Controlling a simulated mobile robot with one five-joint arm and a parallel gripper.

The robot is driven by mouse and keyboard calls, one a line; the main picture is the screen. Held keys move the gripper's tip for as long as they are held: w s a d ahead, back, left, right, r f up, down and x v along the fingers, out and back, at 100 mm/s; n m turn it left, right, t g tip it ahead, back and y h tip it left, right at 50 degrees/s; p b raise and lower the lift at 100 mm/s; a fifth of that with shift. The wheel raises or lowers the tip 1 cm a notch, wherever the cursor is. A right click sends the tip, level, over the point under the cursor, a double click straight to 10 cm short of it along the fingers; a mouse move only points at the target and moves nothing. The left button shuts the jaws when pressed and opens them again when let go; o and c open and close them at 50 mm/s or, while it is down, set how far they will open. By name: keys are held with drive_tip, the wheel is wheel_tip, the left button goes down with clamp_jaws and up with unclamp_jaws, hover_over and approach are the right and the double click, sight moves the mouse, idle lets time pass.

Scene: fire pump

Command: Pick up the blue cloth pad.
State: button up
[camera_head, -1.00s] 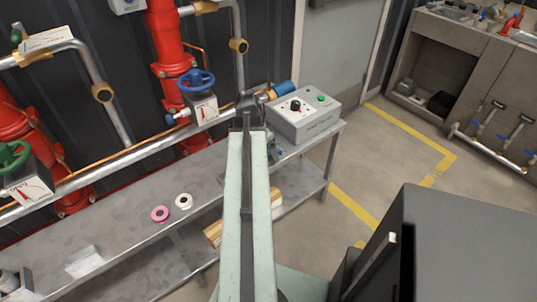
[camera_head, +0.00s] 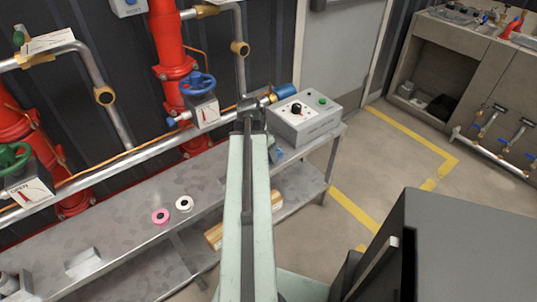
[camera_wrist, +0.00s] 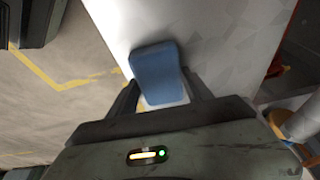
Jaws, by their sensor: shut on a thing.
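The blue cloth pad (camera_wrist: 156,66) shows in the wrist view as a rounded blue slab between the two dark fingers. My gripper (camera_wrist: 160,78) is shut on it, with one finger at each side of the pad. The pale grey bench top (camera_wrist: 215,38) lies behind the pad; I cannot tell whether the pad touches it. In the head view a small blue patch, likely the pad (camera_head: 278,153), shows just right of my arm, in front of the control box. My arm hides the gripper there.
A grey control box (camera_head: 304,118) with knobs stands at the bench's right end. A pink ring (camera_head: 160,216) and a white ring (camera_head: 184,203) lie on the bench (camera_head: 120,222) to the left. Red pipes and a blue valve wheel (camera_head: 197,83) stand behind.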

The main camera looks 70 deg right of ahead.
wheel_tip(320, 180, up, 10)
drive_tip(key=p, duration=1)
drive_tip(key=shift+r, duration=0.25)
